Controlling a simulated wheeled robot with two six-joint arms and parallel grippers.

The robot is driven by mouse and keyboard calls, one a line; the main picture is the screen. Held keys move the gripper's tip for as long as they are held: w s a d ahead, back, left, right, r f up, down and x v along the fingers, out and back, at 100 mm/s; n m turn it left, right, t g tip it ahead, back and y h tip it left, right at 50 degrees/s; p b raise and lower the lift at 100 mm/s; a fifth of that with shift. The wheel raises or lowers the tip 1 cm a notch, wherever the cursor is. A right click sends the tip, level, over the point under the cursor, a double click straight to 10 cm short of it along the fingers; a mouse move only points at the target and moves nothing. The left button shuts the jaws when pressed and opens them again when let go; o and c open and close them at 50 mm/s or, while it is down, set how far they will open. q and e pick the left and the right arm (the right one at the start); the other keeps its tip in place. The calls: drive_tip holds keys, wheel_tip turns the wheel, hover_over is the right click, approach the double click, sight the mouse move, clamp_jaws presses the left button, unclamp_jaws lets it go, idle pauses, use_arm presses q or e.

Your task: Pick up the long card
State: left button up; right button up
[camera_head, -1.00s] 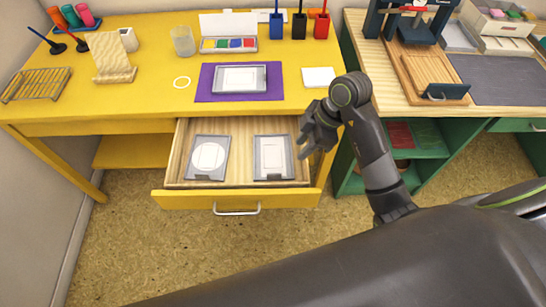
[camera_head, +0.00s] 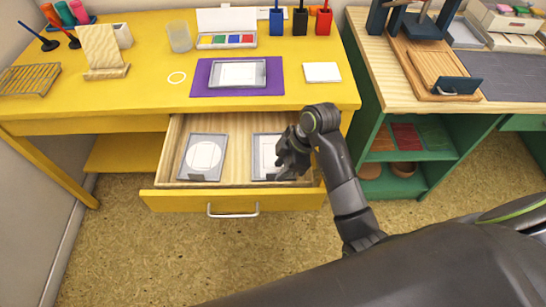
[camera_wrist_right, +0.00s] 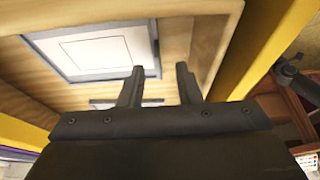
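The open drawer (camera_head: 238,163) holds two grey-framed pieces. The right one (camera_head: 265,150) bears a white card with a tall rectangle outline, the longest-looking shape there; it also shows in the right wrist view (camera_wrist_right: 98,50). The left one (camera_head: 203,156) bears a white circle. My right gripper (camera_head: 287,163) hangs over the right piece's right side and hides part of it. In the right wrist view its two fingers (camera_wrist_right: 159,84) stand apart with nothing between them. My left gripper is not in view.
On the yellow desk (camera_head: 130,88), a purple mat (camera_head: 205,80) bears another grey tray (camera_head: 238,73). A white pad (camera_head: 322,72) lies to its right. The drawer's front wall (camera_head: 170,201) and right side are close to my right gripper. A green cabinet stands at right.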

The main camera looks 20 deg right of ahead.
sight(274, 173)
drive_tip(key=x, duration=0.4)
drive_tip(key=shift+w+a+r+b, duration=0.1)
drive_tip(key=shift+w+a+b, duration=0.1)
drive_tip(key=shift+b, duration=0.1)
clamp_jaws()
drive_tip(key=shift+r, duration=0.1)
drive_tip(key=shift+r, duration=0.6)
wheel_tip(274, 173, up, 8)
drive_tip(key=p, duration=0.3)
drive_tip(key=shift+f, duration=0.2)
wheel_tip(274, 173, up, 9)
drive_tip(key=p, duration=0.9)
